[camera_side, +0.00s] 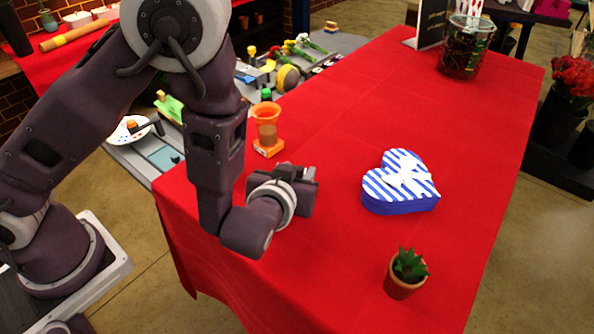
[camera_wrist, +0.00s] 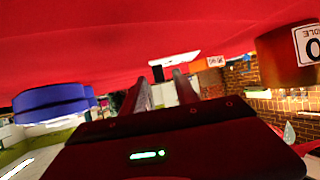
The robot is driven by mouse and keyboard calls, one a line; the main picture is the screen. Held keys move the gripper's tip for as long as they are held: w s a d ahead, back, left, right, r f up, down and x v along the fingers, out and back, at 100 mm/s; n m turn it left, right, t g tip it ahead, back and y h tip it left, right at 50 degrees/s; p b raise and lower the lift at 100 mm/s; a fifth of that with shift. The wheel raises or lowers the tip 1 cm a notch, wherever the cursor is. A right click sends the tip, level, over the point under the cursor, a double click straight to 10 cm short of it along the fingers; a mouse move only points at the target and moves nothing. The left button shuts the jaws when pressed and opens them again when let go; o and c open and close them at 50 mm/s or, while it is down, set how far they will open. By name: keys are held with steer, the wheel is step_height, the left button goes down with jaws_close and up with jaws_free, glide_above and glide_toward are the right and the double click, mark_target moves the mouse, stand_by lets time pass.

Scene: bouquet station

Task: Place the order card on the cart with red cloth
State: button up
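A red cloth (camera_side: 400,110) covers the large surface in front of me, and it fills the top of the tilted wrist view (camera_wrist: 120,40). My gripper (camera_side: 312,174) is low over its left part, level and pointing right. In the wrist view its two fingers (camera_wrist: 162,90) stand apart, with only background visible between them. I cannot clearly pick out the order card. A dark board with writing (camera_side: 432,24) stands at the far end of the cloth, with a small white patch near its foot; I cannot tell whether either is the card.
A blue-and-white striped heart box (camera_side: 402,205) lies right of my gripper. A potted succulent (camera_side: 404,285) stands nearer the front. A glass vase (camera_side: 466,55) stands at the back. The cloth's middle is clear.

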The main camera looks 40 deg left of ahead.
steer(key=shift+s+d+r, duration=0.15)
steer(key=shift+s+r, duration=0.05)
steer(key=shift+r, duration=0.05)
steer(key=v, duration=1.1)
steer(key=shift+s+r, duration=0.1)
steer(key=shift+s, duration=0.15)
steer(key=w+d+r+g+h, duration=0.2)
steer(key=w+d+r+h, duration=0.2)
steer(key=r+h, duration=0.2)
steer(key=s+a+r+m+g+h, duration=0.25)
steer(key=s+r+h, duration=0.2)
steer(key=r, duration=0.45)
steer(key=s+a+f+m+g+y, duration=0.1)
steer(key=s+a+y, duration=0.4)
steer(key=s+a, duration=0.8)
steer(key=a+m, duration=0.1)
steer(key=a, duration=0.2)
steer(key=shift+s+g, duration=0.3)
steer(key=shift+g, duration=0.05)
